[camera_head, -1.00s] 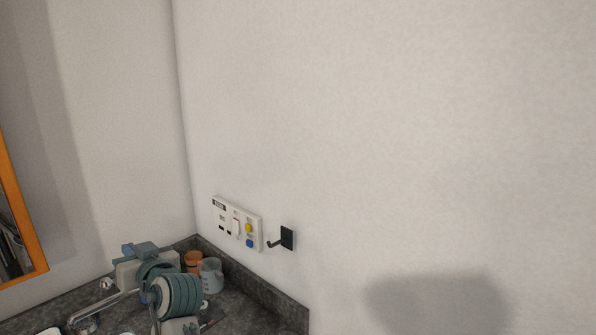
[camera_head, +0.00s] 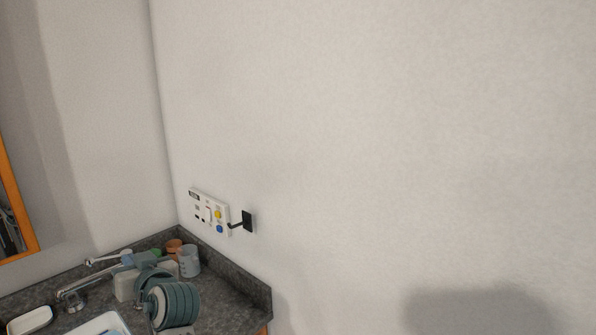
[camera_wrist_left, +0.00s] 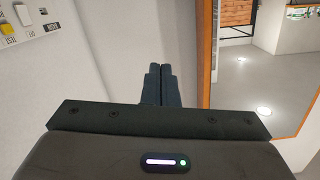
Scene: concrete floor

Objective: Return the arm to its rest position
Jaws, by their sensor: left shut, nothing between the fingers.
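My left gripper (camera_head: 126,260) shows small at the lower left of the head view, above the counter in the corner. My grey-teal arm runs down and right from it. Its narrow blue-grey fingers point left, toward the faucet side. In the left wrist view the fingers (camera_wrist_left: 160,85) stand side by side, shut with nothing between them, and parts of the wall panel and the mirror frame lie on either side. My right gripper is in neither view.
The dark counter (camera_head: 235,295) holds a faucet (camera_head: 85,290), a clear cup (camera_head: 189,262), an orange pot (camera_head: 173,247) and a white dish (camera_head: 30,320). A switch panel (camera_head: 209,212) and black hook (camera_head: 247,221) are on the wall. An orange-framed mirror (camera_wrist_left: 205,60) is close by.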

